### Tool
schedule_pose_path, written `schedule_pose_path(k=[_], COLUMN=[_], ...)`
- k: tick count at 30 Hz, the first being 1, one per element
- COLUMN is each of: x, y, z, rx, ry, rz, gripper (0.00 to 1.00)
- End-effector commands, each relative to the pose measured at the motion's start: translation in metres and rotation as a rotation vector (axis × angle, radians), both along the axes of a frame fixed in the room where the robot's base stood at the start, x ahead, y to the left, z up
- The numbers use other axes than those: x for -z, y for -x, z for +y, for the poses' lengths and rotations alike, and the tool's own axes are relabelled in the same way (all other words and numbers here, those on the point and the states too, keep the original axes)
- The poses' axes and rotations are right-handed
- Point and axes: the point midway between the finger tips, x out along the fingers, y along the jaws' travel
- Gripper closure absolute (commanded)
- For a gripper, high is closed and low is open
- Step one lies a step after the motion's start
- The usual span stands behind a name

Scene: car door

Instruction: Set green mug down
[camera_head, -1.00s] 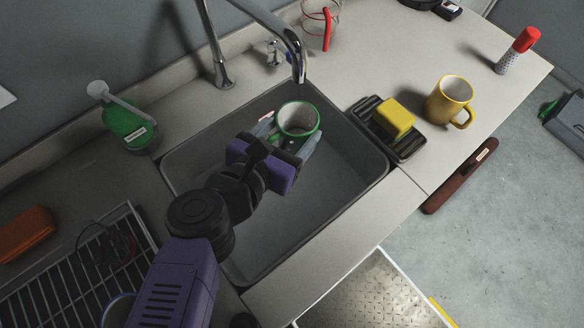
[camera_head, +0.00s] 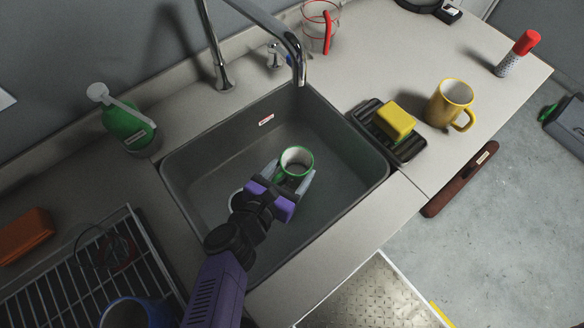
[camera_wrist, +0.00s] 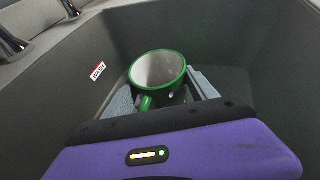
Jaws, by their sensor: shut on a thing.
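The green mug (camera_head: 296,161), white inside with a green rim and handle, is inside the grey sink basin (camera_head: 350,150). It stands about upright with its mouth up. My gripper (camera_head: 292,176) is shut on the mug, with one grey finger on each side. In the wrist view the mug (camera_wrist: 159,70) sits between the fingers (camera_wrist: 160,95), and its green handle points toward my gripper. The mug's base is hidden, so I cannot tell whether it touches the sink floor.
The faucet (camera_head: 297,60) reaches over the basin's back edge. A black tray with a yellow sponge (camera_head: 396,121) and a yellow mug (camera_head: 450,102) stand right of the sink. A wire rack (camera_head: 75,265) and a blue mug (camera_head: 135,312) are at left. The basin's right side is clear.

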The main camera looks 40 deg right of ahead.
Motion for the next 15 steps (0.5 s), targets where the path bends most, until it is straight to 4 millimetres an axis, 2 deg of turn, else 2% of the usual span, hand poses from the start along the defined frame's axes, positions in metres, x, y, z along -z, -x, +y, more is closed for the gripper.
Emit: schedule_pose_path(k=[15], x=[0.0080], y=[-0.0005], z=[-0.0001], rx=[0.000], ry=[0.001], rz=[-0.003], gripper=[0.96])
